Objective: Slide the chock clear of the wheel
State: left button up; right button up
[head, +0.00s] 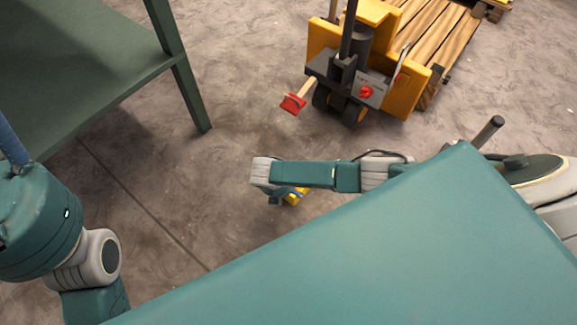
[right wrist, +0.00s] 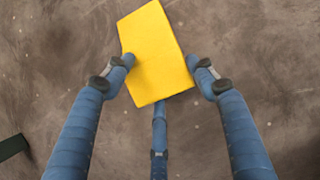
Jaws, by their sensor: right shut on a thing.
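A yellow block, which looks like the chock (right wrist: 158,52), is held between the blue fingers of my right gripper (right wrist: 163,75) in the right wrist view. In the head view only a small part of the chock (head: 295,198) shows beneath my right arm, beside the gripper (head: 282,192). The dark wheels (head: 352,112) are under the yellow pallet truck at the upper right. The chock is well apart from them, with bare floor between.
A red block on a wooden handle (head: 293,104) is beside the truck's wheels. The yellow truck (head: 405,92) stands at a wooden pallet (head: 440,45). A green table (head: 110,85) with a leg is at the upper left. The floor (head: 225,160) between is clear.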

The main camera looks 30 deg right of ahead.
jog(key=shift+s+a+f, duration=0.2)
jog(key=shift+s, duration=0.05)
jog(key=o, duration=1.7)
jog(key=shift+w, duration=0.1)
jog(key=shift+c, duration=0.2)
jog(key=shift+d+r, duration=0.1)
jog(key=shift+w+r, duration=0.1)
jog(key=shift+r, duration=0.25)
jog(key=v, duration=1.1)
jog(key=shift+r, duration=0.1)
